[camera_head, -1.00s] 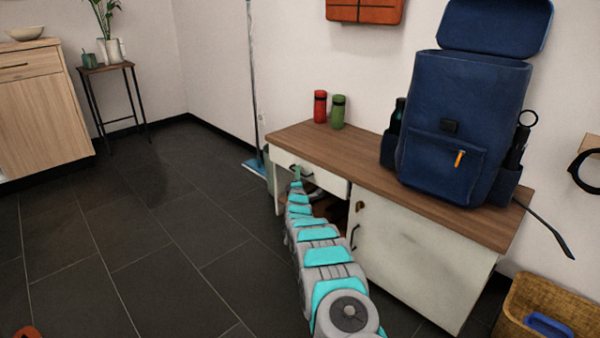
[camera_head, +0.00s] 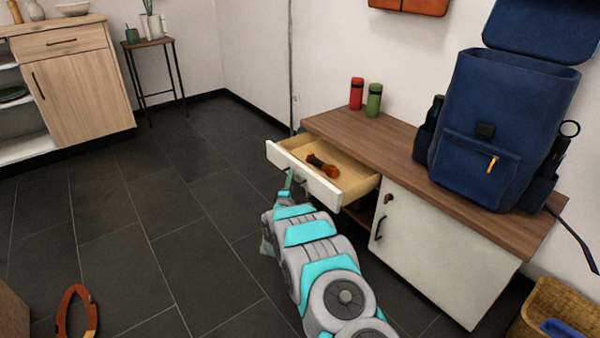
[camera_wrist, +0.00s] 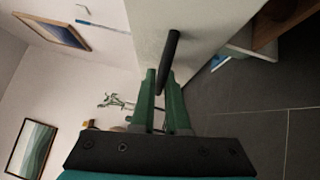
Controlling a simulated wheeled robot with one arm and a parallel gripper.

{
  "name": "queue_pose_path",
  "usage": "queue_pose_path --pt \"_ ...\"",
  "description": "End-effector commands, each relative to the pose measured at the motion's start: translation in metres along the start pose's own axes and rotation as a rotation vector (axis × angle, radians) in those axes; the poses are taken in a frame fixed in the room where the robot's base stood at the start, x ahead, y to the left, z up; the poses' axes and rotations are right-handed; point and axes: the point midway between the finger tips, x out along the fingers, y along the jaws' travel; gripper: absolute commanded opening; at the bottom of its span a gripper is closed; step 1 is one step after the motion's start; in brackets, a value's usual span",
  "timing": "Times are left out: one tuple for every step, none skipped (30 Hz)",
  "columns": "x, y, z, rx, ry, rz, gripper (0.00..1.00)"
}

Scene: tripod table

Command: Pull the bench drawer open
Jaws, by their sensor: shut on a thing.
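The bench drawer (camera_head: 318,182) stands pulled out from the left part of the bench (camera_head: 440,190), with its wooden inside showing. An orange and dark object (camera_head: 322,166) lies in it. In the wrist view, the dark bar handle (camera_wrist: 172,58) on the white drawer front (camera_wrist: 205,30) lies between the green fingertips of my gripper (camera_wrist: 164,88). My gripper is shut on the handle. In the head view my arm reaches to the drawer front and largely hides the handle.
A blue backpack (camera_head: 490,130) stands on the bench top, with a red bottle (camera_head: 356,94) and a green bottle (camera_head: 374,101) to its left. A cupboard door (camera_head: 440,250) is closed below. A basket (camera_head: 555,315) stands at the right.

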Motion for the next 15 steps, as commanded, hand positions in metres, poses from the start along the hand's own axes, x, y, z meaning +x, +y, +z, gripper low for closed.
queue_pose_path --pt "-0.0029 0.0007 -0.0041 -0.001 0.004 -0.001 0.0" --pt "-0.004 0.0008 -0.005 -0.001 0.004 -0.001 0.0" --pt "-0.0051 0.0009 -0.0059 -0.001 0.003 -0.001 0.0" --pt "-0.0057 0.0009 -0.0064 -0.001 0.003 -0.001 0.0" --pt "-0.0062 0.001 -0.0068 -0.001 0.003 -0.001 0.0" --pt "-0.0065 0.001 -0.0071 -0.001 0.003 -0.001 0.0" --pt "-0.0067 0.001 -0.0073 -0.001 0.002 -0.001 0.0" --pt "-0.0068 0.001 -0.0074 -0.001 0.002 -0.001 0.0" --pt "-0.0069 0.0008 -0.0075 -0.001 0.003 -0.001 0.0" --pt "-0.0068 0.0009 -0.0075 -0.001 0.002 -0.001 0.0" --pt "-0.0068 0.0009 -0.0075 -0.001 0.003 -0.001 0.0" --pt "-0.0067 0.0009 -0.0075 -0.001 0.003 0.0 0.0" --pt "-0.0067 0.0009 -0.0076 -0.001 0.003 -0.001 0.0" --pt "-0.0067 0.001 -0.0076 -0.001 0.003 0.0 0.0" --pt "-0.0067 0.001 -0.0077 -0.001 0.003 0.0 0.0"
